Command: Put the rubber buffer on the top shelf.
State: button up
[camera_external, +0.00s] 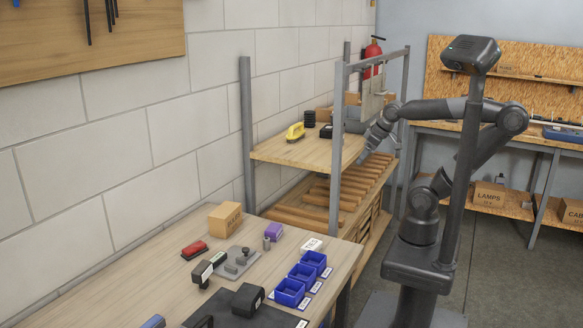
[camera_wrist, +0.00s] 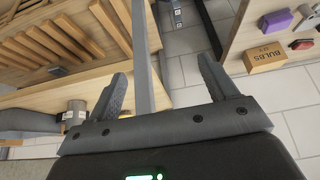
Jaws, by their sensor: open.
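No object is plainly marked as the rubber buffer. Dark candidates are the black block (camera_external: 248,299) on the workbench mat and the ribbed black cylinder (camera_external: 310,118) on the shelf. The upper wooden shelf board (camera_external: 300,150) of the rack stands behind the bench. My gripper (camera_wrist: 162,72) is open, with nothing between its fingers; a grey rack post shows beyond the gap. In the external view my gripper (camera_external: 369,146) is at the rack's right side, near shelf height, its fingertips hard to make out.
A yellow brush (camera_external: 295,131) and black box (camera_external: 326,131) sit on the shelf. The rack's posts (camera_external: 336,125) stand close to my arm. A slatted lower level (camera_external: 325,195) lies beneath. The bench holds a cardboard box (camera_external: 225,217) and blue bins (camera_external: 302,275).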

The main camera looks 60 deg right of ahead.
jog(key=w+a+r+n+g+y, duration=0.1)
jog(key=w+a+r+n, duration=0.2)
jog(key=w+a, duration=0.3)
jog(key=w+a+r+n, duration=0.3)
jog(key=w+a, duration=0.3)
jog(key=w+a+n+g, duration=0.1)
jog(key=w+a+n, duration=0.15)
jog(key=a, duration=0.65)
jog(key=w+a+n+g, duration=0.15)
jog(key=w+a, duration=0.25)
jog(key=a, duration=0.5)
jog(key=n+g, duration=0.2)
jog(key=n, duration=0.7)
send_near(248, 291)
jog(key=shift+w+d+f+y, duration=0.35)
jog(key=shift+d+f+y, duration=0.05)
jog(key=shift+d, duration=0.25)
jog(key=shift+a+f, duration=0.15)
jog(key=shift+f, duration=0.1)
jog(key=f, duration=0.5)
jog(key=shift+s+a+f, duration=0.1)
jog(key=shift+a, duration=0.3)
jog(key=f, duration=0.2)
jog(key=a+f, duration=0.1)
jog(key=f, duration=0.2)
jog(key=shift+s+a, duration=0.15)
jog(key=shift+s, duration=0.05)
jog(key=shift+c, duration=0.2)
